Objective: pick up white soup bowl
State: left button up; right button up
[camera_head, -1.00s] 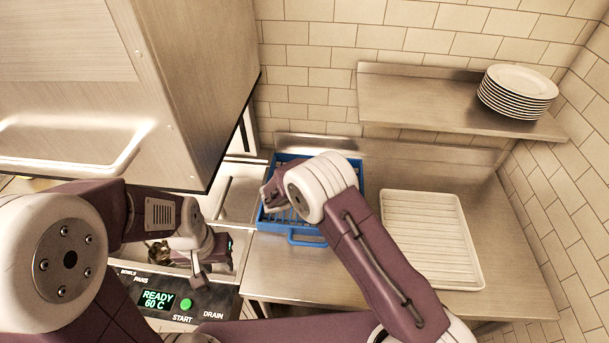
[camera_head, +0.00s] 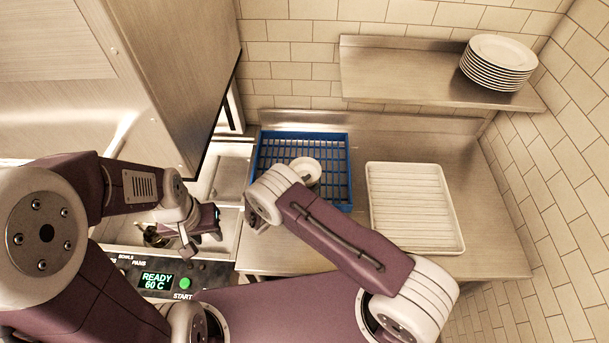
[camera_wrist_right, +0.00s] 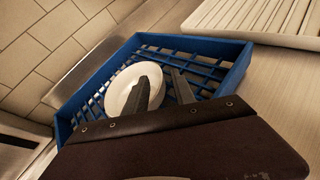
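The white soup bowl (camera_head: 306,169) sits in the blue rack (camera_head: 345,170), near its front middle. In the right wrist view the bowl (camera_wrist_right: 122,86) lies beyond my fingers, tilted in the rack, partly hidden by one finger. My right gripper (camera_wrist_right: 160,76) is open and empty, pointing toward the bowl and apart from it as far as I can tell. In the head view the right wrist is just left of and in front of the bowl, its fingers mostly hidden. My left gripper (camera_head: 203,240) hangs over the sink area with its fingers apart, holding nothing visible.
A white ribbed tray (camera_head: 415,208) lies right of the rack on the steel counter (camera_head: 490,215). A plate stack (camera_head: 498,62) stands on the wall shelf (camera_head: 400,75). The large metal hood (camera_head: 160,70) is at the left, above a control panel (camera_head: 157,280).

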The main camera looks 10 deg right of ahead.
jog(key=shift+x, duration=1.1)
jog(key=shift+w+d+f, duration=0.15)
grip_shut()
dwell(0.4)
